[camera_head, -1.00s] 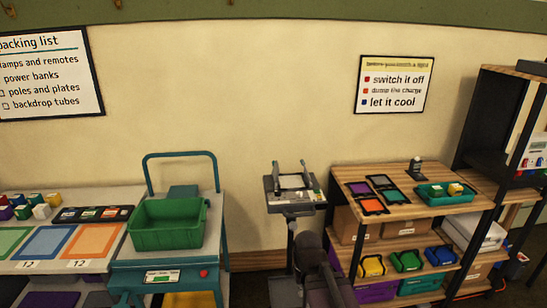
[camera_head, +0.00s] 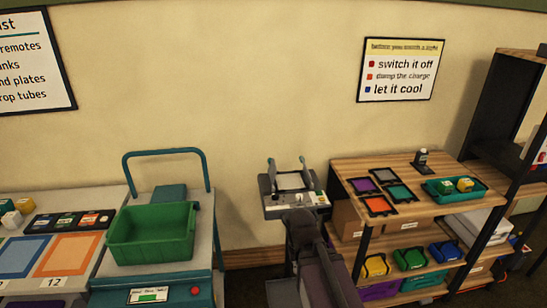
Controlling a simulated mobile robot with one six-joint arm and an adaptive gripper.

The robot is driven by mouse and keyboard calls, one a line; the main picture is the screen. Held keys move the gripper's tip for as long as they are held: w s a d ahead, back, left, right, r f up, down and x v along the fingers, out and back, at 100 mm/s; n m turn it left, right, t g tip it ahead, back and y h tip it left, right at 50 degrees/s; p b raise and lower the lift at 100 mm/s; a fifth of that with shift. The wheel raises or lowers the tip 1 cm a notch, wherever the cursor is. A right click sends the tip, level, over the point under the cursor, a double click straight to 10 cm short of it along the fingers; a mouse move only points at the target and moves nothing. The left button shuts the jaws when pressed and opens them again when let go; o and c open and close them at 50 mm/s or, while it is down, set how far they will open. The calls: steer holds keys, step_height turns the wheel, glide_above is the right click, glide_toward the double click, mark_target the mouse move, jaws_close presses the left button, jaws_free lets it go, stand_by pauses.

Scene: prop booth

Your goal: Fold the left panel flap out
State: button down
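A cart with a green bin (camera_head: 152,236) and a teal handle (camera_head: 165,152) stands to the left. A wooden shelf (camera_head: 410,165) with coloured frames and a teal tray (camera_head: 452,190) stands close on the right. Bare wall lies behind the unit.

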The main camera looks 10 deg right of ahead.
steer(key=shift+w+d, duration=0.1)
steer(key=shift+d, duration=0.1)
